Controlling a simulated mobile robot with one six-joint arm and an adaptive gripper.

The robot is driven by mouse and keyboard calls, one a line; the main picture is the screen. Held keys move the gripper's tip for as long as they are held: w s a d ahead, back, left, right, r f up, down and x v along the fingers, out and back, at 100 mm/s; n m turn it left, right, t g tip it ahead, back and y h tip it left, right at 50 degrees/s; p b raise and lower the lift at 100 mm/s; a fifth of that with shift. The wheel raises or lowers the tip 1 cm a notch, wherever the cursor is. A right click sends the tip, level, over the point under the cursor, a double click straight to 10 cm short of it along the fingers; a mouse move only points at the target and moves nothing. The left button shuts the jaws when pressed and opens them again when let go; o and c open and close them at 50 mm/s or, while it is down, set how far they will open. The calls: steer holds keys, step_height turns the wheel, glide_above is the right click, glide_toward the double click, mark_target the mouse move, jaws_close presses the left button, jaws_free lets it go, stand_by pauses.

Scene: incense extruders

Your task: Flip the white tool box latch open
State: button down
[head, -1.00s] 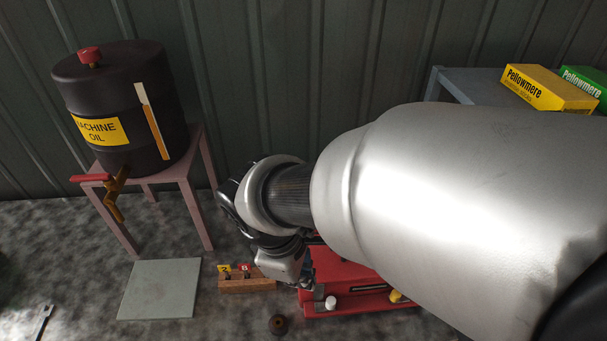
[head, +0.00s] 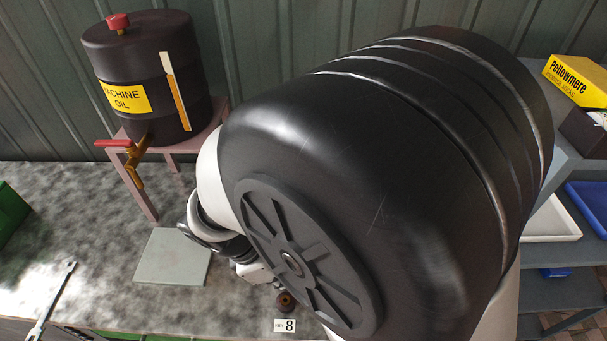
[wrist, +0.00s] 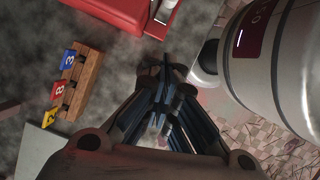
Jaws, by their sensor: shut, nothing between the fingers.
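The red tool box (wrist: 112,12) is at the top of the wrist view, cut off by the picture's edge. A pale latch piece (wrist: 166,12) shows at its near side; its exact position, open or shut, is too small to tell. My gripper (wrist: 165,70) is shut and empty. It points toward the box with floor-like grey surface between, apart from the latch. In the head view, my arm hides the tool box, its latch and my fingertips.
A wooden block (wrist: 88,82) with coloured number tags lies left of my gripper. The head view shows a grey-green plate (head: 172,257), a brown round piece (head: 286,301), a machine oil drum (head: 150,85) on a pink stand (head: 147,205), and a blue tray (head: 590,203) on the right.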

steer(key=b+x, duration=0.3)
steer(key=x, duration=0.6)
steer(key=shift+a+b, duration=0.1)
steer(key=shift+b, duration=0.25)
steer(key=d, duration=0.2)
steer(key=d+b, duration=0.1)
steer(key=shift+w+f, duration=0.25)
steer(key=shift+w, duration=0.05)
steer(key=shift+w+d+r, duration=0.1)
steer(key=shift+d, duration=0.45)
